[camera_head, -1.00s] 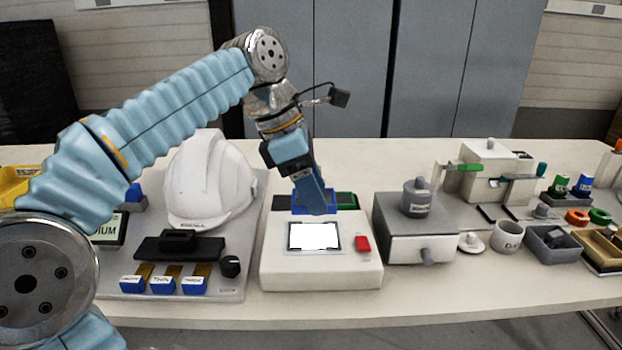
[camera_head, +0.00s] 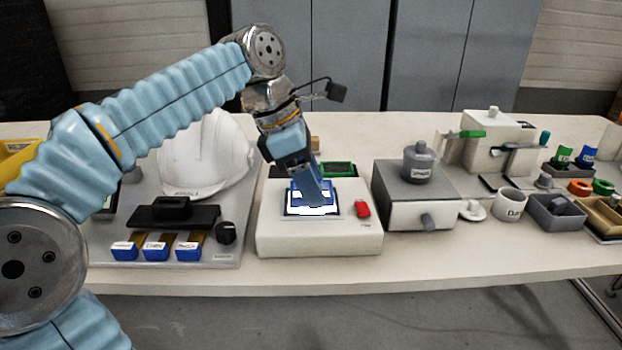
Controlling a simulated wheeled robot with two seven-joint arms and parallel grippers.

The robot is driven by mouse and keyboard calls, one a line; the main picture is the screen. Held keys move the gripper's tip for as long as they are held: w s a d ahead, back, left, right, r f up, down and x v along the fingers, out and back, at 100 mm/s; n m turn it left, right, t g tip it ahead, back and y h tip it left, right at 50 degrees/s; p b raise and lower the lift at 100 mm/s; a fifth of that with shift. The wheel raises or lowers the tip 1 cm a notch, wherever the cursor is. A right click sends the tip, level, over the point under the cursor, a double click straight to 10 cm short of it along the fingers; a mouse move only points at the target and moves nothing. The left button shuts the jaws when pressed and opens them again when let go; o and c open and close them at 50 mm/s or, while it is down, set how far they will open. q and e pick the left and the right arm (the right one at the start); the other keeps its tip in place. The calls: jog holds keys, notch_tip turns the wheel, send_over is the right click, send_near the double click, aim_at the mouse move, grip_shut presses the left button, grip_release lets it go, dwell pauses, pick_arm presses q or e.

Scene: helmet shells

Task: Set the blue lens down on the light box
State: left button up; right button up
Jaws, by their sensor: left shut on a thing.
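The light box (camera_head: 320,240) is a white box with a bright square screen (camera_head: 312,211) on top and a red switch (camera_head: 362,208) at its right. My left gripper (camera_head: 316,198) points down over the screen and is shut on the blue lens (camera_head: 298,196). The lens shows as a blue square frame around the fingertips, over the back part of the screen. Whether it touches the screen, I cannot tell. My fingers hide part of the lens. My right gripper is not in view.
A white helmet (camera_head: 205,155) stands on a grey board left of the box, with a black clamp (camera_head: 175,213) in front. A green-framed piece (camera_head: 340,170) lies behind the box. A grey drawer unit (camera_head: 415,195) stands close on its right.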

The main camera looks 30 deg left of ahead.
pick_arm(q)
jog(key=shift+f+b, duration=0.3)
jog(key=shift+f, duration=0.2)
jog(key=o, duration=1.1)
jog(key=shift+o, duration=0.2)
jog(key=p+v, duration=0.4)
jog(key=v, duration=1)
jog(key=shift+d+f, duration=0.1)
jog(key=shift+d, duration=0.1)
